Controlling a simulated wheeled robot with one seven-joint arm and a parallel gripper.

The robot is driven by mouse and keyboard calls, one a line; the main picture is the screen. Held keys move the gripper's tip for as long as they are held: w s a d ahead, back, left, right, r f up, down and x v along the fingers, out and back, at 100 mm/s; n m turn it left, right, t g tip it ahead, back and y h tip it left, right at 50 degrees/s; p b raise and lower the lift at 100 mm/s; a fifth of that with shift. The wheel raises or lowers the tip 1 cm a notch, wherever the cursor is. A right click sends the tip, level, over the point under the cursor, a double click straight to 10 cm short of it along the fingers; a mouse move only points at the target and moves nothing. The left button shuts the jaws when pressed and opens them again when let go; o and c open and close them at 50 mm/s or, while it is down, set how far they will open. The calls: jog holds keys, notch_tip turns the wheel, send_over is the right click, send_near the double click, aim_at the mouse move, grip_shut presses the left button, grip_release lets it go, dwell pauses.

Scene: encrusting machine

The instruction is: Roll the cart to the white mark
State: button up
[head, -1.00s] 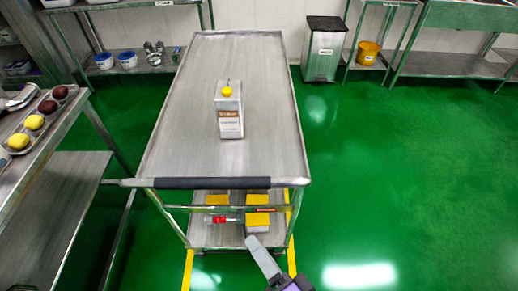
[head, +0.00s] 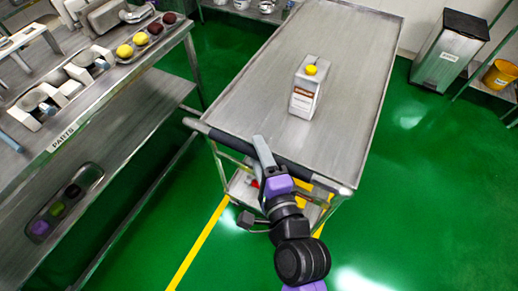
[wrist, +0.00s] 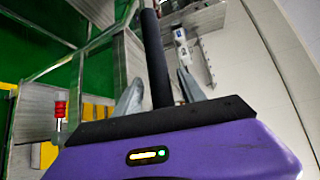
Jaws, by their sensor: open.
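The steel cart (head: 255,95) stands on the green floor ahead of me, with a black grip on its handle (head: 312,172) at the near end. In the wrist view, the black handle (wrist: 155,55) runs between the two open fingers of my gripper (wrist: 160,84). I cannot tell whether either finger touches it. I see no white mark on the floor.
A steel table (head: 140,75) with trays of yellow and dark round pieces stands close on the left. A bin (head: 448,52) and a yellow bucket (head: 499,74) stand at the back right. The green floor right of the cart is clear.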

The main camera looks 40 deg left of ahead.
jog(key=shift+w+a, duration=0.15)
jog(key=shift+a, duration=0.15)
grip_shut()
jog(key=shift+f, duration=0.1)
dwell(1.2)
